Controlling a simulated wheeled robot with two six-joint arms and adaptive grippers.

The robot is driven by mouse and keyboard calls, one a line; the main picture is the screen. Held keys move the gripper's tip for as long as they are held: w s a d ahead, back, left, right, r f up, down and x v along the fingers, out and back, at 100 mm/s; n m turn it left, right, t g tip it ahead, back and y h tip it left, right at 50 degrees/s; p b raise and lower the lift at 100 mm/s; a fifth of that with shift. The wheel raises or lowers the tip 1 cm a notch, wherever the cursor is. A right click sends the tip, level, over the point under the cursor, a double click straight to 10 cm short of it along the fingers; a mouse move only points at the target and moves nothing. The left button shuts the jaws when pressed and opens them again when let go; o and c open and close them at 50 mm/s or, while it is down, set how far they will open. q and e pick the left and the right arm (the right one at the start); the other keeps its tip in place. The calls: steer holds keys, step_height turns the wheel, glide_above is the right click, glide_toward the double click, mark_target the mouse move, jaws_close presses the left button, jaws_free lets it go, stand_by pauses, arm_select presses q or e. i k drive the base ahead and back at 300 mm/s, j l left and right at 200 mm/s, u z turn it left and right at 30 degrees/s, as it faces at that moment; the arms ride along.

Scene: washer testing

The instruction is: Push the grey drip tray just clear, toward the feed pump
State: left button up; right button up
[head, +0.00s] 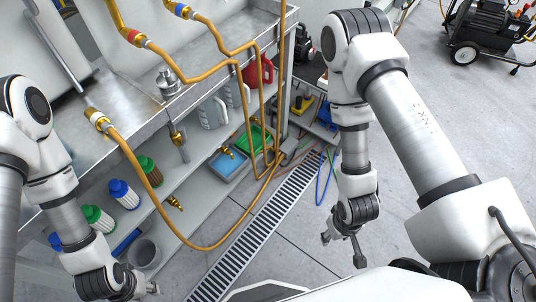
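I cannot clearly pick out a grey drip tray. On the lower shelf are a shallow blue tray (229,168) and a green tray (256,138); a round grey tub (145,253) stands at the shelf's near end. A wheeled black machine (481,32) stands on the floor at the top right; I cannot tell if it is the feed pump. My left gripper (146,287) is low at the bottom left, near the grey tub, its fingers mostly hidden. My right gripper (343,249) hangs over the floor right of the drain, fingers apart and empty.
A steel bench (150,105) with orange hoses (152,185) looping down stands above the shelf. Several capped bottles (123,193), grey jugs (212,112) and a red can (258,72) are on the shelf. A floor drain grate (262,222) runs alongside.

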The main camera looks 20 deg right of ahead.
mark_target(227, 169)
steer(key=u, duration=0.2)
steer(key=i+l+u, duration=0.25)
steer(key=l, duration=0.15)
steer(key=l+u, duration=0.25)
steer(key=l, duration=0.15)
steer(key=i+l+u, duration=0.25)
steer(key=l, duration=0.2)
steer(key=l+u, duration=0.25)
steer(key=l, duration=1.1)
